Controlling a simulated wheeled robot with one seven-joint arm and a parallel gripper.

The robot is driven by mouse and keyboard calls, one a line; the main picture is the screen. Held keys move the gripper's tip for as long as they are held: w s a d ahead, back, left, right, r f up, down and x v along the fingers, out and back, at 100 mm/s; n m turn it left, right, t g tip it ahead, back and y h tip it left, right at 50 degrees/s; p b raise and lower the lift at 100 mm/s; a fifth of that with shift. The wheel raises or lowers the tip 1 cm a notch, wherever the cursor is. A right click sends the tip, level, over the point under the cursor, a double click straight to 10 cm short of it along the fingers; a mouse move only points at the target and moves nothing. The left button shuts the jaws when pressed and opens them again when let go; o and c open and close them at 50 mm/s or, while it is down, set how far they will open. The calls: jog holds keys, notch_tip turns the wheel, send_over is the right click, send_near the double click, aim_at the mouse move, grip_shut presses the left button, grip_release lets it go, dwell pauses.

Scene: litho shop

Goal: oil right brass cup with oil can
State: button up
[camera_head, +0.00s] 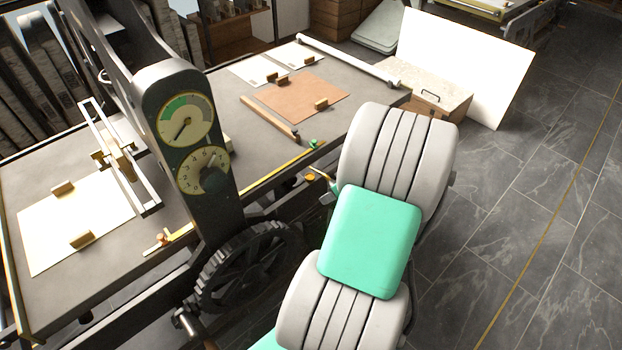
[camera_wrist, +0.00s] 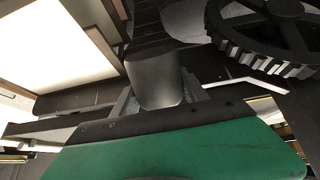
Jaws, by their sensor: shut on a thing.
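My gripper (camera_wrist: 157,98) is shut on a grey, tapered cylinder, which I take to be the oil can (camera_wrist: 153,72). In the head view my own arm hides the gripper and most of the can. A thin brass-coloured piece, seemingly the can's spout (camera_head: 321,174), shows just left of my arm by the press bed's front edge. A small orange-brass spot there, likely the right brass cup (camera_head: 310,177), is beside or under it; I cannot tell whether they touch. Another small brass fitting, likely the left cup (camera_head: 163,238), sits on the front rail further left.
The press bed (camera_head: 233,107) carries paper sheets and small wooden blocks. A dark upright with two dials (camera_head: 188,140) rises in front of it. A toothed wheel (camera_head: 245,268) is below, near my arm. The tiled floor (camera_head: 560,220) at right is clear.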

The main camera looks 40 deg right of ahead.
notch_tip(320, 180, up, 3)
jog(key=t+b, duration=0.6)
jog(key=b, duration=0.1)
jog(key=shift+s+f, duration=0.15)
jog(key=shift+f, duration=0.05)
jog(key=shift+r+t+b, duration=0.45)
jog(key=shift+r+t, duration=0.05)
jog(key=shift+r, duration=0.25)
jog(key=shift+r, duration=0.1)
